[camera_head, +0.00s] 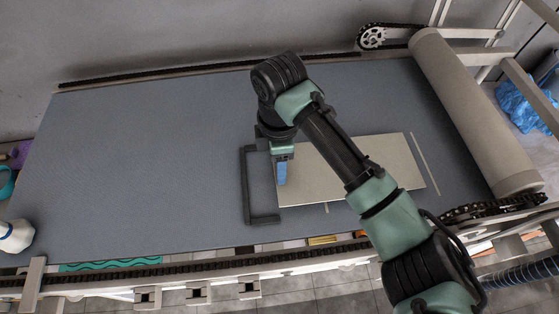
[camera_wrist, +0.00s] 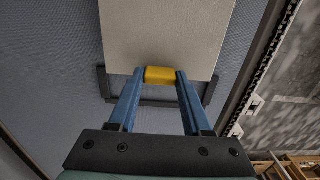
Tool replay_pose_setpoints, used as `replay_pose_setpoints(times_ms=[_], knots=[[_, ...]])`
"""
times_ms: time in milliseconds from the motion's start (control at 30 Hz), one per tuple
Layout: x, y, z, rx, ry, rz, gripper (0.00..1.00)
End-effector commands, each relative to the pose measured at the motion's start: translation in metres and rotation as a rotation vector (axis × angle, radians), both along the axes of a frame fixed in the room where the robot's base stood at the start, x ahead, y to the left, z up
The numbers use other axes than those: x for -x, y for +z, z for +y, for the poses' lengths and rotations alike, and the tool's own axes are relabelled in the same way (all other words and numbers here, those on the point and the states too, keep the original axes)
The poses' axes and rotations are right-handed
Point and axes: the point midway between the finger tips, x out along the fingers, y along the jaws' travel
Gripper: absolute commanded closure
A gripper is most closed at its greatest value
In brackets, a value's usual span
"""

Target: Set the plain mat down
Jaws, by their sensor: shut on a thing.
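The plain mat (camera_head: 312,180) is a flat beige rectangle over the grey-blue belt (camera_head: 150,165), right of its middle. My arm crosses above it and hides part of it. My gripper (camera_head: 282,174) is at the mat's left edge. In the wrist view my gripper (camera_wrist: 160,77) has its two blue fingers closed on a yellow block (camera_wrist: 160,75) at the near edge of the mat (camera_wrist: 165,35). I cannot tell whether the mat touches the belt.
A dark U-shaped bracket (camera_head: 248,190) lies on the belt around the mat's left end. A thin pale strip (camera_head: 425,163) lies beyond the mat's right edge. A roller (camera_head: 475,110) ends the belt at right. The belt's left half is clear, except a white bottle (camera_head: 15,236) at its edge.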

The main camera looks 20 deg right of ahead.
Motion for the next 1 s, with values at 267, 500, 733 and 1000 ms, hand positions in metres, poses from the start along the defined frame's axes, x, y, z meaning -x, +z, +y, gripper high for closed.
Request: replay_pose_setpoints(times_ms=[267,500,733,1000], knots=[[-0.0001,-0.0075,0.0,0.0,0.0,0.0,1.0],[-0.0001,-0.0074,0.0,0.0,0.0,0.0,0.29],[-0.0001,-0.0073,0.0,0.0,0.0,0.0,0.16],[0.0,-0.0047,0.0002,0.0,0.0,0.0,0.16]])
